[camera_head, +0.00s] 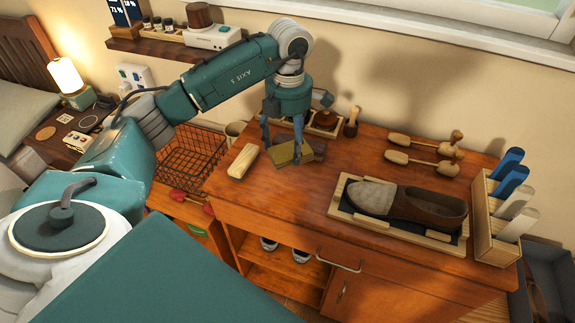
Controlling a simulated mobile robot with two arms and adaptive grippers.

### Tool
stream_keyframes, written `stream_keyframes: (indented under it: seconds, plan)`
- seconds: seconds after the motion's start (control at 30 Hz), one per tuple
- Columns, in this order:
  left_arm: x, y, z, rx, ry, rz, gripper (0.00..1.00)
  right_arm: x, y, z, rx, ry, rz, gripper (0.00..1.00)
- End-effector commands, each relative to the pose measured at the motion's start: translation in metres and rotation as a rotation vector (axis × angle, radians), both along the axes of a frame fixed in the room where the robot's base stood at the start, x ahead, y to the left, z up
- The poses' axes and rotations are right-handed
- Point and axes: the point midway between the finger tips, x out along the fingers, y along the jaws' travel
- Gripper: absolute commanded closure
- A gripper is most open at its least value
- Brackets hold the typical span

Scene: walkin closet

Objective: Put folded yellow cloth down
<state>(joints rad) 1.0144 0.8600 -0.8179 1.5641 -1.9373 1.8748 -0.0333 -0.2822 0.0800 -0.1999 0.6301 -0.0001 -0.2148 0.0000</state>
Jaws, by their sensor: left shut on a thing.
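My left gripper (283,144) reaches down over the left part of the wooden cabinet top (270,190). It is shut on the folded yellow cloth (284,154), a small mustard-yellow block shape between the fingers. The cloth is at or just above the cabinet top; I cannot tell whether it touches. A darker brown thing (312,150) lies right beside it, partly hidden by the gripper. My right gripper does not show.
A brown shoe (428,207) rests in a wooden tray (343,213) to the right. The front middle is clear.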

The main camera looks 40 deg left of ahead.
Motion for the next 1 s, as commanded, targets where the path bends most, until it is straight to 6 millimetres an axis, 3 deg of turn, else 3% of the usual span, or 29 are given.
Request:
stream_keyframes:
  seconds: [0.13,0.33,0.6,1.0]
  plan:
    - [-0.001,0.0,-0.032,0.001,0.005,0.001,0.49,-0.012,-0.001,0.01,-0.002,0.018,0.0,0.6]
    - [0.0,0.0,-0.053,0.0,0.001,-0.002,0.49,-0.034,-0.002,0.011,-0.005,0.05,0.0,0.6]
    - [-0.001,-0.001,-0.088,-0.001,0.002,0.0,0.49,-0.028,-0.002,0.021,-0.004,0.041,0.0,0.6]
    - [0.0,0.0,-0.098,-0.001,-0.001,-0.002,0.49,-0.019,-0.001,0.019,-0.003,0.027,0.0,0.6]
